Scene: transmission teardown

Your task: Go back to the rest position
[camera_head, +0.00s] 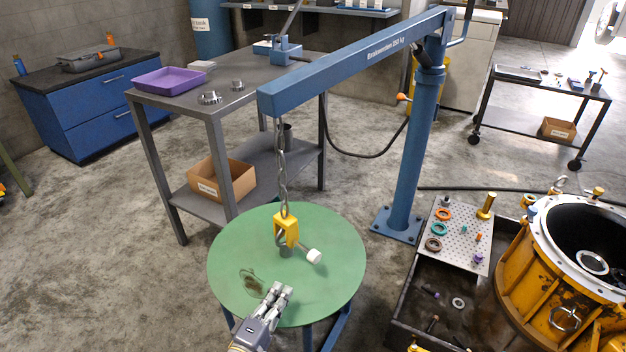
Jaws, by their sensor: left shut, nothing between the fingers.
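My left gripper (277,292) comes in from the bottom of the head view and is over the near edge of the green round table (335,235). It is shut and holds nothing. A yellow hoist hook block (286,229) hangs on a chain from the blue crane above the middle of that table. A part with a white end (313,256) is at the hook block, apart from my gripper. My right gripper is not in this view.
The blue crane (350,62) stands on a post (415,150) behind the green table. A yellow transmission housing (515,265) and a perforated tray (460,215) are at the right. A grey workbench (245,75) is behind. Open concrete floor lies at the left.

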